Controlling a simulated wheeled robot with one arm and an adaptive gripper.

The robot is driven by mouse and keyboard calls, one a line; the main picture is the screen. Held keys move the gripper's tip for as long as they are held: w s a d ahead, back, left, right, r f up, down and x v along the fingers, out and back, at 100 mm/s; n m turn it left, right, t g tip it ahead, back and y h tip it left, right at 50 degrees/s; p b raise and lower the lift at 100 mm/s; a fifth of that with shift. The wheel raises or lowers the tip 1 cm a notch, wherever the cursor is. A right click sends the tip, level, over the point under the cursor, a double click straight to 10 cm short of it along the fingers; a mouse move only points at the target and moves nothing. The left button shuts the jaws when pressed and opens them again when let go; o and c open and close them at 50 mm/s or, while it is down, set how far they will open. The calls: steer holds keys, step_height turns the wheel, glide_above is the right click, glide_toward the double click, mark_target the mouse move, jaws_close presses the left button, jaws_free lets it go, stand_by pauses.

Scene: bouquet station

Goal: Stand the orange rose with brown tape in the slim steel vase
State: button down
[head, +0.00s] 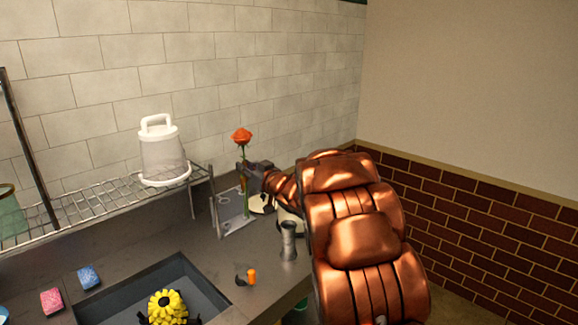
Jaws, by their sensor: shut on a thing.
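The orange rose (241,136) stands roughly upright in my gripper (244,170), its bloom above the fingers and its green stem running down below them. My gripper is shut on the stem. The slim steel vase (288,241) stands upright on the dark counter, to the right of and nearer than the rose. The rose is apart from the vase. The stem's lower end is hard to make out against the things behind it.
A dark sink (197,287) with a yellow flower (167,306) is at the front. An orange-and-black item (247,277) lies between sink and vase. Pink (51,301) and blue (89,277) sponges lie left. A wire rack (95,207) holds a white-lidded container (163,155).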

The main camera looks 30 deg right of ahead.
steer(key=s+d+r+b, duration=0.1)
steer(key=s+d, duration=0.6)
steer(key=d, duration=0.4)
step_height(320, 180, down, 12)
steer(key=b, duration=0.8)
steer(key=shift+w, duration=0.15)
steer(key=shift+f+b, duration=0.7)
steer(key=shift+f, duration=0.75)
stand_by(0.6)
steer(key=c, duration=1.1)
jaws_free()
steer(key=shift+o, duration=0.4)
steer(key=o, duration=0.6)
